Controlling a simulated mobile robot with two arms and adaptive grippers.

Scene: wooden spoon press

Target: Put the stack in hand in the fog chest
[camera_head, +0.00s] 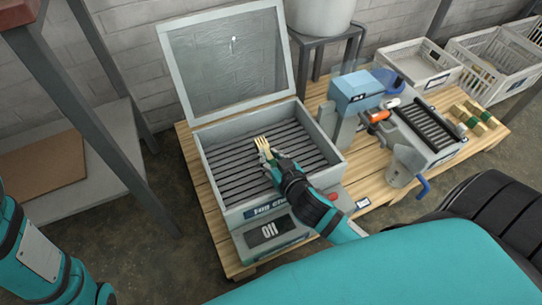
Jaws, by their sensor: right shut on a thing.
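The fog chest (335,158) is a grey box with dark slats across its inside and a label on its front. Its glazed lid (228,62) stands open at the back. My right gripper (270,160) is over the chest's slatted inside, shut on a stack (262,146) of pale wooden pieces with fork-like tips pointing away from me. The gripper hides the stack's lower end. I cannot tell whether the stack touches the slats. My left arm shows at the lower left, with its gripper out of view.
The chest stands on a wooden pallet-like platform (212,222). Right of it is a blue-and-grey press machine (350,95). Several banded wooden bundles (478,115) lie farther right, near white crates (420,62). A shelf (75,165) stands at left.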

